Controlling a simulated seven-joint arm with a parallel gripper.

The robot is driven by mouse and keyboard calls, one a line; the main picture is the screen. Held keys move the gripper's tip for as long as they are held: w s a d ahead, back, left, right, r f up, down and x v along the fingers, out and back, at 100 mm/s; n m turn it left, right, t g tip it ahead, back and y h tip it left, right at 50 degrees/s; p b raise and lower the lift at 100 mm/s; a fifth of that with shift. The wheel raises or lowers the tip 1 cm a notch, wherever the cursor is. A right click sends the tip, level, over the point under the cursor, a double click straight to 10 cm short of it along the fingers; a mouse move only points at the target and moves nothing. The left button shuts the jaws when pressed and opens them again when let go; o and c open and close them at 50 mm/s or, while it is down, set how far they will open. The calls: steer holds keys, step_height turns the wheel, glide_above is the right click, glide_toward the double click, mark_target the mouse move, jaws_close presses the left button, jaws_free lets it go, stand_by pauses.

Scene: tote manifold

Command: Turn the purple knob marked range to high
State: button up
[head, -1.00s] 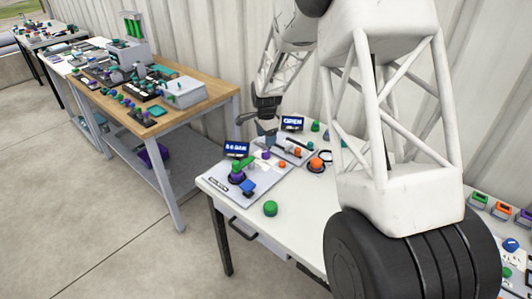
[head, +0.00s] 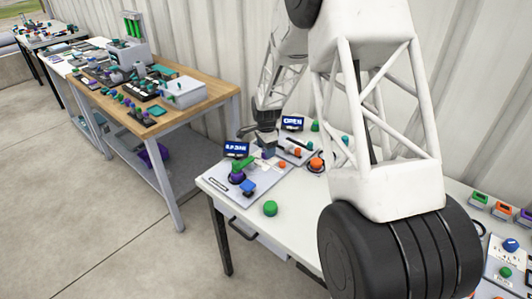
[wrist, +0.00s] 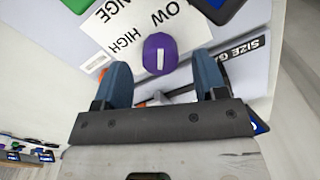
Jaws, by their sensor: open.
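The purple knob (wrist: 158,47) marked range shows in the wrist view, with a white line on it. Its white label plate (wrist: 112,40) carries the words LOW and HIGH, upside down in this view. HIGH is to the left of the knob and LOW is above it. The white line runs up and down in the picture and does not point at the word HIGH. My gripper (wrist: 164,72) is open, with one blue finger on each side of the knob's lower edge and nothing held; contact is unclear. In the head view my gripper (head: 268,151) hides the knob.
An orange knob (head: 316,163) and a green knob (head: 270,208) stand nearby.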

steer(key=shift+f, duration=1.15)
steer(key=c, duration=0.9)
steer(key=shift+n, duration=0.5)
steer(key=n, duration=0.2)
steer(key=shift+n, duration=0.3)
steer(key=n, duration=0.3)
steer(key=shift+n, duration=0.3)
steer(key=n, duration=0.6)
steer(key=shift+n, duration=0.4)
